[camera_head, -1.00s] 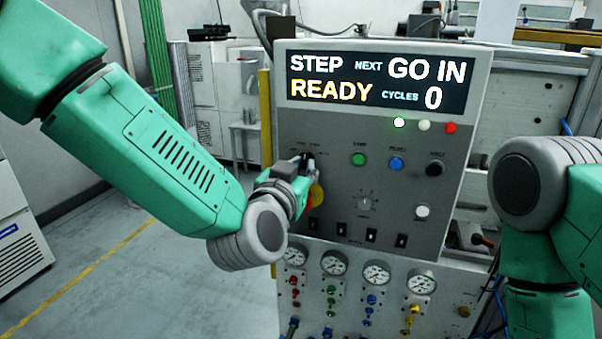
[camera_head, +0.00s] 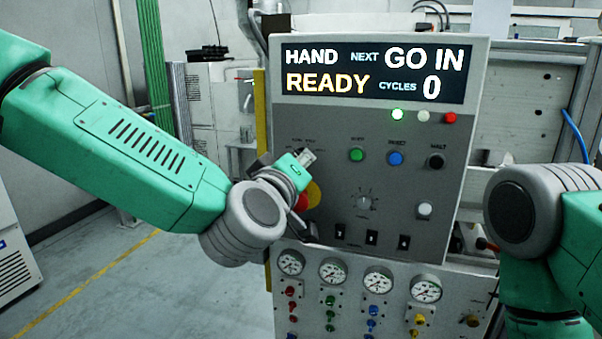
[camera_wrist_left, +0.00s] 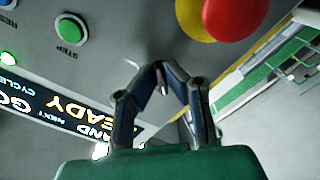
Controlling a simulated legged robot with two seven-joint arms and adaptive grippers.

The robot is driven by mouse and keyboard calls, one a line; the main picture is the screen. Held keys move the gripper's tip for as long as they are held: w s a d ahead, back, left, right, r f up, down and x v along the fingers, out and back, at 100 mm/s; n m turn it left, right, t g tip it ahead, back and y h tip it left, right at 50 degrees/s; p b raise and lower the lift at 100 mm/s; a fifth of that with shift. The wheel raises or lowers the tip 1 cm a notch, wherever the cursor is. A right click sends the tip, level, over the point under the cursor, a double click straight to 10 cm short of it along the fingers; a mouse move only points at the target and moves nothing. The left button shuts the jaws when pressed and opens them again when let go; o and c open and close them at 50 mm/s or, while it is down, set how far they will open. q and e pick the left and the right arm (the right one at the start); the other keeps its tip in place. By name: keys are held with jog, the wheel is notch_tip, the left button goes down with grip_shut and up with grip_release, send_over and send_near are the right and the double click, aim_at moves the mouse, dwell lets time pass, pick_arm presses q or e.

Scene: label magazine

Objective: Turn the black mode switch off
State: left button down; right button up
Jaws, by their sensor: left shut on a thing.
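The display (camera_head: 375,73) reads HAND, READY, NEXT GO IN, CYCLES 0. My right gripper is not in view; only part of that arm shows at the right.
A red emergency button on a yellow plate (camera_head: 314,194) sits close beside my left gripper. Green (camera_head: 357,154), blue (camera_head: 396,158) and black (camera_head: 436,160) buttons lie to the right. Gauges and coloured valves are below. The floor at left is clear.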

pick_arm(q)
jog(key=shift+w+a+r+n+b, duration=0.1)
jog(key=shift+r+n+b, duration=0.1)
jog(key=shift+n+b, duration=0.6)
jog(key=shift+w+a+r+n+b, duration=0.15)
jog(key=shift+n+b, duration=0.1)
jog(key=shift+n, duration=0.95)
jog(key=shift+s+d, duration=0.1)
jog(key=c, duration=1.7)
grip_release()
jog(key=shift+f, duration=0.2)
jog(key=shift+s, duration=0.25)
jog(key=v, duration=1.1)
jog(key=shift+s, duration=0.1)
